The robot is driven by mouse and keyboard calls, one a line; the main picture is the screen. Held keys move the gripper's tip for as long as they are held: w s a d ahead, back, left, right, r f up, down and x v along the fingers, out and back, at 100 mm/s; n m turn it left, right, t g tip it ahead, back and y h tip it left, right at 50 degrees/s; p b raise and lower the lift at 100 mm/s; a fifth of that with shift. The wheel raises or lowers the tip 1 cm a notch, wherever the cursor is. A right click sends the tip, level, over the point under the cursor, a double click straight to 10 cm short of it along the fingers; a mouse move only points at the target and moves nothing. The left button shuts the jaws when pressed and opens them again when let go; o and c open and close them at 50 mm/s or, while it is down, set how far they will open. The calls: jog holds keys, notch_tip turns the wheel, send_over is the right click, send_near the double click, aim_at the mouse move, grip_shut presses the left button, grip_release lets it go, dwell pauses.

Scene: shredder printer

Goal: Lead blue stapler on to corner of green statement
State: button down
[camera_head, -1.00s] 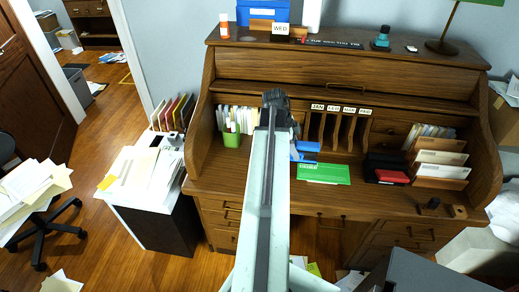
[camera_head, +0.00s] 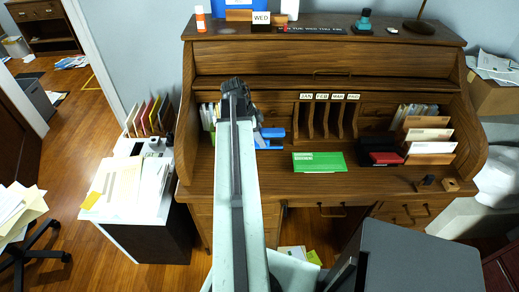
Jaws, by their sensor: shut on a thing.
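The blue stapler (camera_head: 270,139) is at the desk's writing area, just right of my arm, which hides its left part. The green statement (camera_head: 319,161) lies flat on the desk, to the right of the stapler and nearer the front. A gap of bare wood shows between them. The dark end of my arm with my gripper (camera_head: 234,90) is at the left of the desk's compartments. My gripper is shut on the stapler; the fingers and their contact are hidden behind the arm.
A black and red box (camera_head: 381,153) and a letter rack (camera_head: 428,141) stand right of the statement. Slots labelled with months (camera_head: 327,120) are behind it. A side table with papers (camera_head: 128,185) stands left. Bare desk lies in front of the statement.

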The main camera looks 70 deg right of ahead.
notch_tip(320, 180, down, 6)
jog(key=b, duration=0.5)
jog(key=shift+f, duration=0.1)
jog(key=shift+s, duration=0.1)
jog(key=shift+b+x, duration=1.3)
jog(key=shift+x, duration=0.05)
jog(key=shift+s+d, duration=0.3)
jog(key=shift+s, duration=0.45)
jog(key=shift+s+d, duration=0.3)
jog(key=shift+s, duration=0.45)
jog(key=shift+s+d, duration=0.3)
jog(key=shift+s, duration=0.45)
jog(key=shift+s+d, duration=0.25)
jog(key=shift+s, duration=0.45)
